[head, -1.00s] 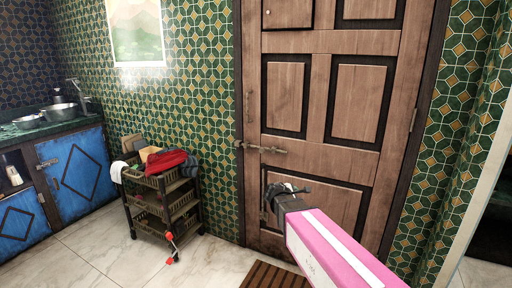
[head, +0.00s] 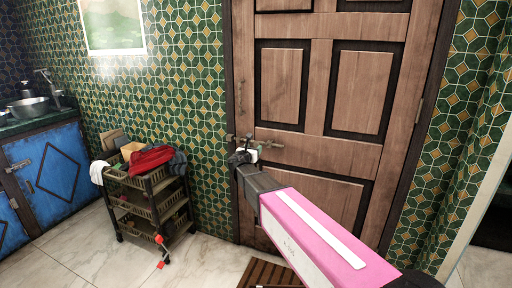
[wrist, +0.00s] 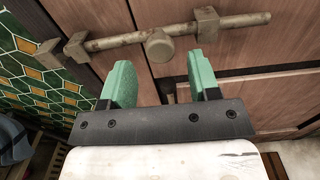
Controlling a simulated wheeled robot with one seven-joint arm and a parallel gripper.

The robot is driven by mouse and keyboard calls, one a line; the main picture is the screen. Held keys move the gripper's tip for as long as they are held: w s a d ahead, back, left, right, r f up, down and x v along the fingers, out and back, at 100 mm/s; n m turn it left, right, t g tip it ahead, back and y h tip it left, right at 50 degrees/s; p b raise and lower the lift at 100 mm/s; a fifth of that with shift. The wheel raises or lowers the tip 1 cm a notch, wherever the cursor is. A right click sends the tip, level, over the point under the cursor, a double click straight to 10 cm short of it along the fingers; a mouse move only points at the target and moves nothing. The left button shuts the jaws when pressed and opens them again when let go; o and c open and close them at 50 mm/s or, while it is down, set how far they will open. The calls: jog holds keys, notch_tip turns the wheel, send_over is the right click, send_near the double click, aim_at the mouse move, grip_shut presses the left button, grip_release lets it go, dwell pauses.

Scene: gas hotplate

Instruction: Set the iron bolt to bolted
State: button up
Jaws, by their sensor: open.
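The iron bolt is a rusty rod with a round knob, mounted across the wooden door. In the wrist view the iron bolt (wrist: 117,40) runs along the top, and its knob (wrist: 159,46) sits between and just beyond the two green fingertips. My gripper (wrist: 162,72) is open, and nothing is held between its fingers. A bracket on the door and a keeper (wrist: 48,53) by the frame show at the left; I cannot tell whether the rod enters the keeper. In the head view my gripper (head: 241,156) covers part of the bolt (head: 270,145).
The panelled wooden door (head: 310,155) is closed. A basket trolley (head: 145,205) with cloths stands left of it, and a blue cabinet (head: 50,170) with a metal bowl is farther left. A slatted wooden mat (head: 268,274) lies on the floor.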

aim_at(256, 146)
jog(key=shift+x, duration=2)
grip_shut()
jog(key=shift+w+a, duration=0.25)
jog(key=shift+a, duration=0.55)
jog(key=shift+w+a, duration=0.3)
jog(key=shift+a, duration=0.45)
jog(key=shift+w+a, duration=0.25)
jog(key=shift+a, duration=0.55)
grip_release()
